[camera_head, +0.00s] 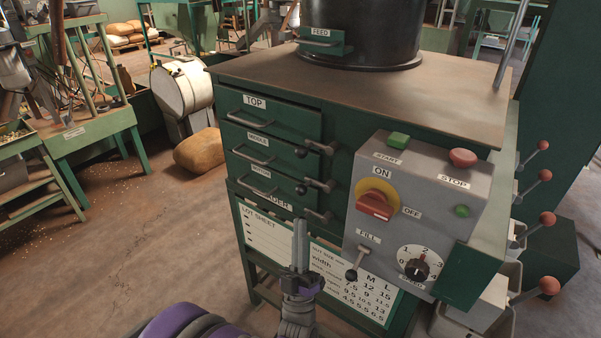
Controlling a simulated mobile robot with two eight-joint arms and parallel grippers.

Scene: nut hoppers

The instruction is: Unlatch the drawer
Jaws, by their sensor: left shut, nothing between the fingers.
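A green cabinet has a stack of three drawers on its left face: the top drawer (292,118), the middle drawer (285,149) and the bottom drawer (283,186), each with a bar handle. At their right edges are metal latches with dark knobs: an upper latch (321,147), a middle latch (319,185) and a lower latch (318,215). My left gripper (300,226) is shut and empty, fingers pointing up, in front of the lot sheet board and below the bottom drawer. It appears apart from the latches. My right gripper is out of view.
A grey control box (425,195) with a red switch, buttons, a dial and a fill lever (357,262) juts out right of the latches. The lot sheet board (270,240) hangs below. Red-knobbed levers (546,219) stand at right.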

